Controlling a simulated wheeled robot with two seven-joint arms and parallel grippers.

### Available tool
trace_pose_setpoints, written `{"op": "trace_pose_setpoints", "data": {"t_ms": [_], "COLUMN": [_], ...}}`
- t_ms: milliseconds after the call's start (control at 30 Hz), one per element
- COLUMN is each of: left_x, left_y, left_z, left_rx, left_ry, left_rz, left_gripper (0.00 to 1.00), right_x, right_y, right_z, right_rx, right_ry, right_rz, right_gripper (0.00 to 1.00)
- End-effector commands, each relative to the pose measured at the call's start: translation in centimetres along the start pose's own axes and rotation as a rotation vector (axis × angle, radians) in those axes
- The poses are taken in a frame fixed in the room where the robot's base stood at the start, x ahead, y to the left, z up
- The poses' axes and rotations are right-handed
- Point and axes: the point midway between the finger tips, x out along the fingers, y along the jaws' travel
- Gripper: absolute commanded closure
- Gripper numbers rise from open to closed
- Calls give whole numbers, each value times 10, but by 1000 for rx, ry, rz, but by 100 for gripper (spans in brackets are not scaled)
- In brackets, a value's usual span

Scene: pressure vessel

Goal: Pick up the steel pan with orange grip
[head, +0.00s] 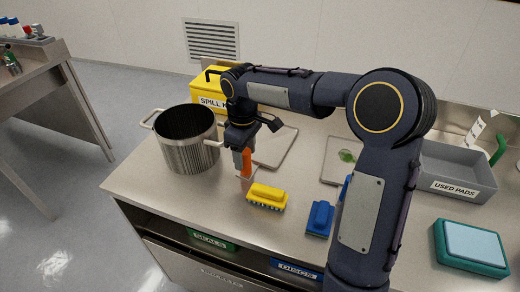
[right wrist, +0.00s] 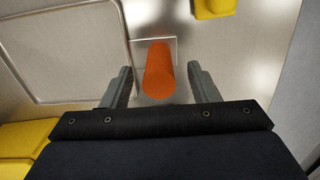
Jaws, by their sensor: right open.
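The steel pan (head: 244,183) lies on the steel bench, in front of the large pot and just behind the yellow brush. Its orange grip (head: 246,162) stands up, partly covered by my right gripper (head: 242,155). In the right wrist view the orange grip (right wrist: 158,72) lies between the two fingers of my right gripper (right wrist: 160,70), with a visible gap on each side. The fingers are open and do not appear to touch the grip. Only a small flat part of the pan (right wrist: 168,44) shows there. My left gripper is in neither view.
A ribbed pot (head: 187,150) stands to the left, close to my gripper. A yellow brush (head: 267,196) and a blue brush (head: 320,217) lie in front. A yellow spill kit (head: 205,90) and a flat tray (head: 283,148) are behind. A grey bin (head: 452,170) stands at right.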

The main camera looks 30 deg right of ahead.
Motion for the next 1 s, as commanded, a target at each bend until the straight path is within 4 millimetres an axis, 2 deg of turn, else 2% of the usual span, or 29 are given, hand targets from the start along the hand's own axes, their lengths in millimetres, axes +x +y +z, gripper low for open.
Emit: {"op": "trace_pose_setpoints", "data": {"t_ms": [133, 367, 467, 800, 1000], "left_x": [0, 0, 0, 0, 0], "left_y": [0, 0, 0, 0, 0], "left_z": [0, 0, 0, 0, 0], "left_rx": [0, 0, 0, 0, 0], "left_ry": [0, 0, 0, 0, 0], "left_rz": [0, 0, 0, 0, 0], "left_gripper": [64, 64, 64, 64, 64], "right_x": [15, 16, 16, 16, 16], "right_y": [0, 1, 1, 1, 1], "right_z": [1, 0, 0, 0, 0], "right_rx": [1, 1, 2, 2, 2], "right_ry": [-1, 2, 1, 1, 2], "right_rz": [0, 1, 0, 0, 1], "right_gripper": [45, 45, 56, 100, 100]}}
